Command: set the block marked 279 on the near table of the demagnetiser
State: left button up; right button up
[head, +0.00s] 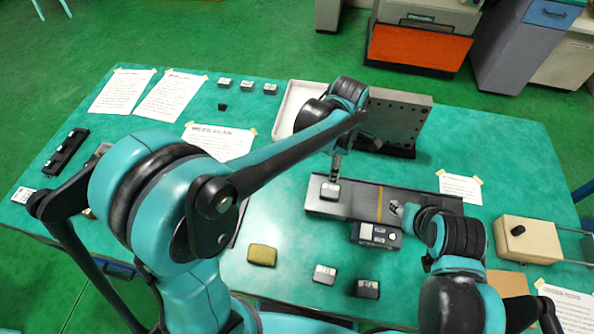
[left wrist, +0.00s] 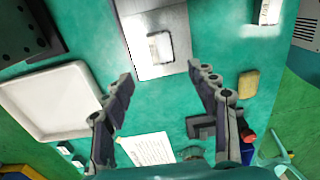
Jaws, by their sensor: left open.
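A small block (head: 330,190) with a pale top lies on the left end of the demagnetiser's long dark plate (head: 355,208), left of its yellow stripe. Its marking is too small to read. The block also shows in the left wrist view (left wrist: 155,47), on the grey plate (left wrist: 172,68). My left gripper (head: 335,166) is above and just behind the block. In the left wrist view its fingers (left wrist: 160,78) are spread, with nothing between them, apart from the block. My right gripper (head: 398,208) is partly hidden by its arm near the plate's right part; its jaws are unclear.
A dark labelled box (head: 376,235) stands at the plate's front edge. Two blocks (head: 324,273) (head: 367,288) and a yellow-brown pad (head: 262,255) lie nearer. A pale tray (head: 290,108) and upright drilled plate (head: 405,112) stand behind. Several small blocks (head: 247,86) lie at the back.

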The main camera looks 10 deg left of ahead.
pick_arm(q)
jog(key=s+a+r+m+t, duration=0.2)
jog(key=s+a+m, duration=0.4)
jog(key=a+m, duration=0.3)
jog(key=s+a+r+m+t, duration=0.3)
jog(key=s+a+m+t, duration=0.2)
jog(key=a+m, duration=0.3)
jog(key=shift+s+a+m, duration=0.4)
jog(key=shift+s+m, duration=0.1)
jog(key=shift+s, duration=0.05)
jog(key=shift+f+b, duration=0.7)
jog(key=shift+b, duration=0.1)
